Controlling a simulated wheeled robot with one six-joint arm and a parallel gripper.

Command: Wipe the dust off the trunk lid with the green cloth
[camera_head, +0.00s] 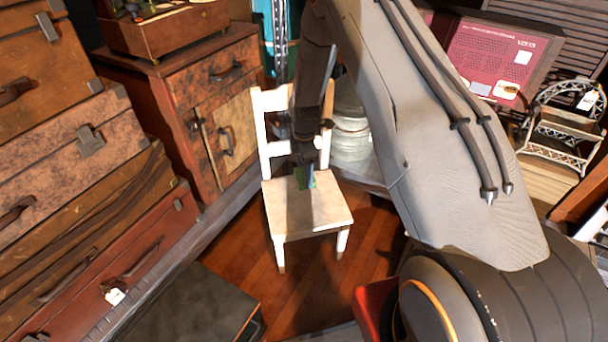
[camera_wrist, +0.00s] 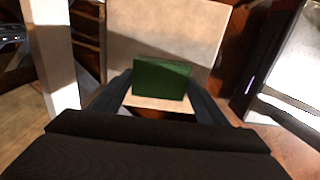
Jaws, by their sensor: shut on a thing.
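My gripper (camera_head: 309,172) is at the white chair's seat in the head view, pointing down. It is shut on the green cloth (camera_wrist: 162,77), a folded, block-like piece between the two fingers in the wrist view. Only a small green patch of the cloth (camera_head: 299,178) shows in the head view, partly hidden by the gripper. I cannot tell whether the cloth touches the seat. A dark trunk lid (camera_head: 185,305) lies low at the front left, apart from the gripper and cut off by the frame's bottom edge. I cannot make out dust on it.
The white chair (camera_head: 325,207) stands on the wooden floor (camera_head: 310,290). Stacked suitcases (camera_head: 60,150) fill the left, beside a worn cabinet (camera_head: 215,75). A red object (camera_head: 372,305) is near the front. Bare floor lies between the chair and the dark trunk.

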